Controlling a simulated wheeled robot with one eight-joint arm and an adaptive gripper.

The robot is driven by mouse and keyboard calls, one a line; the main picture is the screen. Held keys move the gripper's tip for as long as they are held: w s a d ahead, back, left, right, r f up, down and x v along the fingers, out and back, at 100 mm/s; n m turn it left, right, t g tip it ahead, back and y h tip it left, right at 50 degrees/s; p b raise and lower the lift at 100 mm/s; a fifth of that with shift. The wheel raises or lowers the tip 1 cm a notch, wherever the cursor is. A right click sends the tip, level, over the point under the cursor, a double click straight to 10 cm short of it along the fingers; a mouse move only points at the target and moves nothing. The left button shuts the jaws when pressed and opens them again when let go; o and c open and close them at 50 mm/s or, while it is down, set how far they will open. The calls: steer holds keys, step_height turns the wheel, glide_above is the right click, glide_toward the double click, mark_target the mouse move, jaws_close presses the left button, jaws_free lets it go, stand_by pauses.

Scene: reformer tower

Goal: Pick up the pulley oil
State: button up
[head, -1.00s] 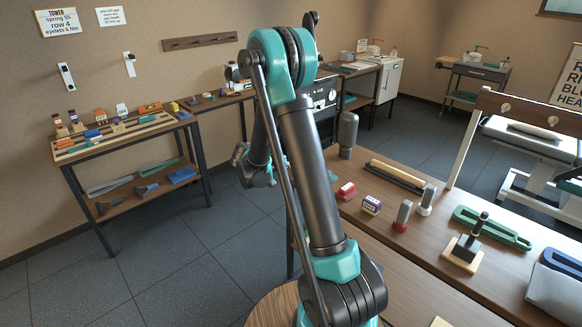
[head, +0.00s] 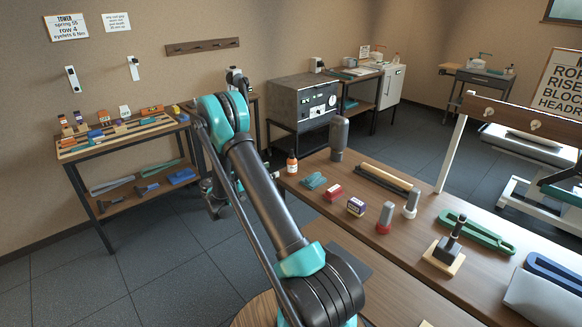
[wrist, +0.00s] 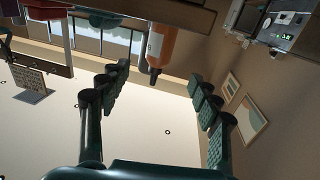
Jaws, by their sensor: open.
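A small orange-brown bottle with a white label (head: 292,164) stands upright at the far left corner of the wooden bench (head: 330,208). It looks like the pulley oil, though I cannot read its label. In the wrist view, which looks turned over, the orange bottle (wrist: 161,46) shows beyond and between my fingertips. My gripper (wrist: 160,80) is open and empty, its two fingers spread wide, apart from the bottle. In the head view my gripper is mostly hidden behind my arm, left of the bench corner.
Close to the bottle lie a teal item (head: 313,181) and a red block (head: 333,192). A dark grey cylinder (head: 339,137) stands behind. A shelf table (head: 150,150) is at left; open floor lies between.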

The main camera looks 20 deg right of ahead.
mark_target(292, 165)
steer(key=d, duration=0.3)
steer(key=w+d, duration=0.1)
steer(key=d, duration=0.2)
steer(key=shift+w+d, duration=0.15)
steer(key=shift+d, duration=0.15)
steer(key=d, duration=0.5)
steer(key=shift+w+f, duration=0.4)
jaws_close()
